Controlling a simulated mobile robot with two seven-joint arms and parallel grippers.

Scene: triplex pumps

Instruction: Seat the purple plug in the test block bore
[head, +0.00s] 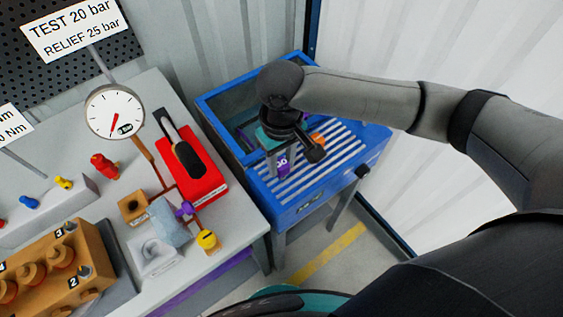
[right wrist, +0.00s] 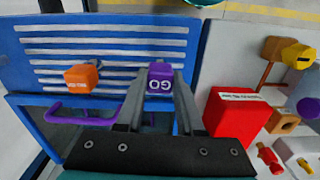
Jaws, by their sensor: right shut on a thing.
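My right gripper (head: 281,155) is over the slatted top of the blue bench. It is shut on a purple block marked GO (head: 284,168), which I take as the purple plug. In the right wrist view the purple plug (right wrist: 160,76) sits between the two fingertips (right wrist: 161,88). I cannot tell whether it touches the slats. A small brass-coloured block with a dark bore (head: 133,207), likely the test block, stands on the grey table to the left, well apart from the gripper. It also shows in the right wrist view (right wrist: 284,121). My left gripper is not in view.
An orange block (right wrist: 82,78) lies on the slats beside the plug. The blue bench (head: 310,204) has a raised rim. The grey table (head: 222,190) holds a red case (head: 194,180), a pressure gauge (head: 115,112), a yellow-capped piece (head: 208,240) and a brass pump block (head: 60,262).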

